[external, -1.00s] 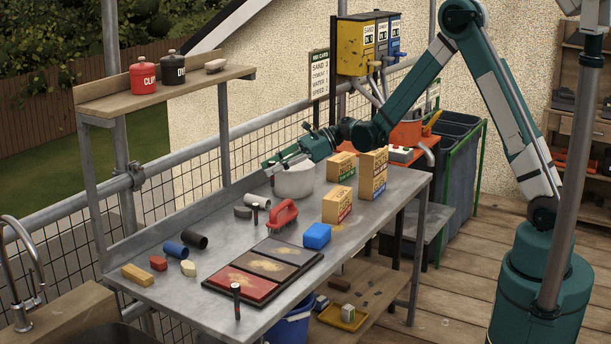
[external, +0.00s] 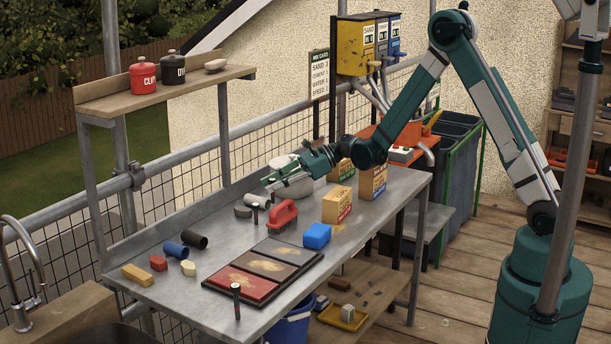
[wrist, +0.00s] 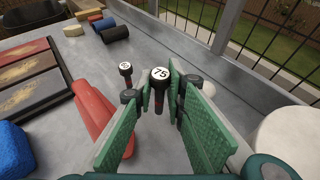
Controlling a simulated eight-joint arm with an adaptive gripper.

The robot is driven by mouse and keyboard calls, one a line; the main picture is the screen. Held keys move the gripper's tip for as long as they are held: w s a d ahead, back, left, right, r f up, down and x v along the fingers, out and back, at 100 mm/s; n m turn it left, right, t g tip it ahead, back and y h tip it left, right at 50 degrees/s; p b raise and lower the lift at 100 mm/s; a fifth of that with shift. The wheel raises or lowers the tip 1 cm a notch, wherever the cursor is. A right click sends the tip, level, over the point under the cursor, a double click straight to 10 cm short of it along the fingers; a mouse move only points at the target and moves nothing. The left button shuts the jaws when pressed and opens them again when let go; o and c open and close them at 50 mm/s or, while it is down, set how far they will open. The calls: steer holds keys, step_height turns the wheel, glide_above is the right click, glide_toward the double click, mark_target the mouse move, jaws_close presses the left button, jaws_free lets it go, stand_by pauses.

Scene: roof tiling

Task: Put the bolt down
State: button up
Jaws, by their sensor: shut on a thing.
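My gripper (external: 268,184) is above the back part of the grey bench, just in front of the white bowl. In the wrist view its green-padded fingers (wrist: 157,105) are shut on a bolt (wrist: 160,80) with a round white top marked 75. The bolt points roughly upright between the pads; its lower end is partly hidden, and I cannot tell whether it touches the bench. A third upright bolt (external: 237,302) stands near the bench's front edge.
A red brush (external: 283,215) lies close to the gripper, with a tray of coloured panels (external: 265,266) and a blue block (external: 317,236) nearer the front. The white bowl (external: 291,184) and boxes (external: 337,206) stand alongside.

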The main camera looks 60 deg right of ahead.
mark_target(273, 195)
steer(key=shift+f+b, duration=0.45)
steer(key=shift+f, duration=1.4)
steer(key=shift+f, duration=0.2)
steer(key=o, duration=0.9)
steer(key=shift+r, duration=0.2)
steer(key=shift+d+r, duration=0.1)
steer(key=p+v, duration=0.1)
steer(key=v, duration=0.2)
step_height(273, 195, up, 7)
steer(key=p, duration=0.1)
